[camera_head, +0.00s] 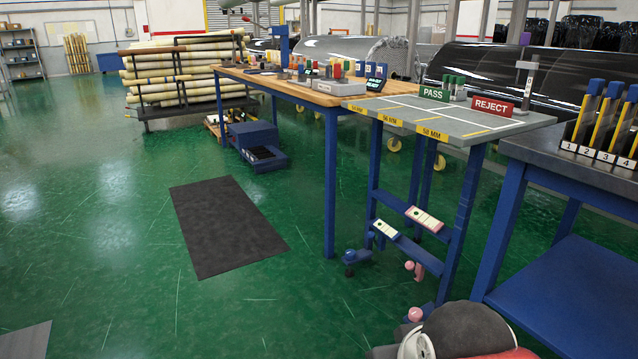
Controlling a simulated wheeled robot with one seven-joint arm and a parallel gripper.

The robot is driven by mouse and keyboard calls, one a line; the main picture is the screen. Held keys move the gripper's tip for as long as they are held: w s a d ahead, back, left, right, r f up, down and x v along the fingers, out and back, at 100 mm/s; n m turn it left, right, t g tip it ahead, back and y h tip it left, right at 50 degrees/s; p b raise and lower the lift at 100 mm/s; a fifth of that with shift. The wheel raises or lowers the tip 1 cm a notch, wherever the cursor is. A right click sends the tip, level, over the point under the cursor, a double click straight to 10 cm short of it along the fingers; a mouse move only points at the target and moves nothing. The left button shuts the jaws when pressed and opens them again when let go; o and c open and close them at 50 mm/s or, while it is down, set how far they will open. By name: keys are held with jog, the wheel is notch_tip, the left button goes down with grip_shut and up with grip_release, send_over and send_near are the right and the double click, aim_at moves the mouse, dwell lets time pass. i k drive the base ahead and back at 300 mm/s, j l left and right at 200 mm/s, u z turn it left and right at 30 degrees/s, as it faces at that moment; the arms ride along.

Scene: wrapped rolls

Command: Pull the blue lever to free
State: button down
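A small blue lever-like fitting (353,257) with dark parts sits low by the left leg of the grey-topped inspection stand (455,127). I cannot make out its handle clearly or tell how it is set. A light label plate (385,230) with a green mark is on the blue rail above it. A second plate with a pink edge (425,218) is on the rail to the right, above a pink fitting (415,269). No gripper fingers show in this view. A dark rounded shape with white and red parts at the bottom edge may be part of my arm.
A wooden-topped bench (300,92) adjoins the stand on the left. A dark workbench (600,160) with numbered yellow-and-blue tools stands at the right. A black mat (225,222) lies on the green floor. The floor left of the stand is mostly open.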

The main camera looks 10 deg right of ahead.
aim_at(371, 235)
jog(key=i+u, duration=0.1)
jog(key=i, duration=0.35)
jog(key=i+l+u, duration=0.15)
jog(key=i, duration=0.35)
jog(key=i+l+u, duration=0.1)
jog(key=i, duration=0.35)
jog(key=i+l+u, duration=0.1)
jog(key=i, duration=0.35)
